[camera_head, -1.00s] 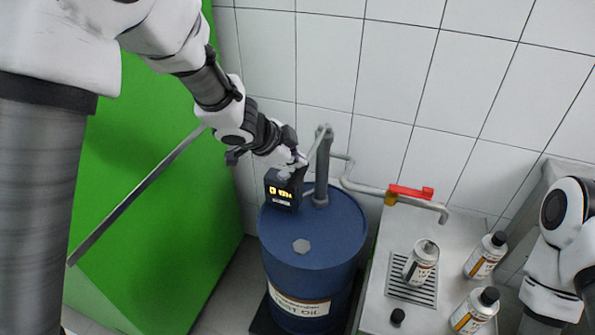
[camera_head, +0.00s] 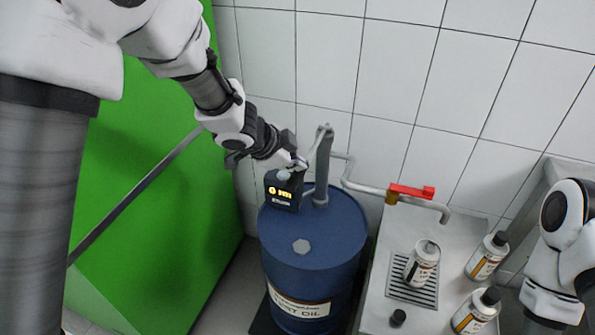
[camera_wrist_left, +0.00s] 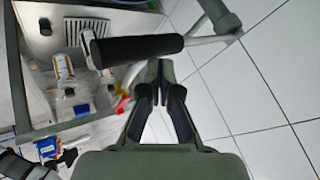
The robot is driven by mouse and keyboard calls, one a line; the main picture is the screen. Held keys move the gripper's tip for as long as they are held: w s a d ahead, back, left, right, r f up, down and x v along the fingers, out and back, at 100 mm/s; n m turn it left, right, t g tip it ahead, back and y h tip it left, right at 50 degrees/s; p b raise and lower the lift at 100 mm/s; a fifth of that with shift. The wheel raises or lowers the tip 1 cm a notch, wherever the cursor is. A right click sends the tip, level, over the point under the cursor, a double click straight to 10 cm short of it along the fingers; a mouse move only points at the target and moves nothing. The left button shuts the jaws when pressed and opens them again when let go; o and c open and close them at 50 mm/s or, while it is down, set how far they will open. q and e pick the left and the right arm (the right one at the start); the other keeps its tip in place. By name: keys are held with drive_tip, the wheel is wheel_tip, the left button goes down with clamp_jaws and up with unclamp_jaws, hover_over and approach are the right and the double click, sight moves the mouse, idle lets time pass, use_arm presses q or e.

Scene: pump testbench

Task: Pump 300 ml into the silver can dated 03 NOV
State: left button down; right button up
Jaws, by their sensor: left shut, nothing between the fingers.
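My left gripper (camera_head: 298,163) is shut and empty, at the small black meter on the blue drum; I cannot tell if it touches it. In the left wrist view its fingertips (camera_wrist_left: 165,68) are together beside a black handle grip (camera_wrist_left: 137,49). The meter (camera_head: 284,190) shows a lit yellow reading that looks like 0 ml. The grey pump column (camera_head: 322,168) stands on the drum (camera_head: 318,235). An uncapped can (camera_head: 422,262) stands on the drain grate (camera_head: 413,291). Two black-capped cans, one behind (camera_head: 486,256) and one in front (camera_head: 475,311), stand to its right. Their dates are unreadable.
A grey pipe with a red valve lever (camera_head: 411,192) runs from the pump to a spout (camera_head: 443,213) above the bench. A loose black cap (camera_head: 398,317) lies on the bench. A green panel (camera_head: 160,210) is at left. My right arm is at the right edge.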

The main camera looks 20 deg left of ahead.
wheel_tip(320, 180, down, 8)
drive_tip(key=b, duration=0.7)
drive_tip(key=shift+b, duration=0.4)
idle(6.0)
drive_tip(key=shift+r, duration=0.15)
idle(0.4)
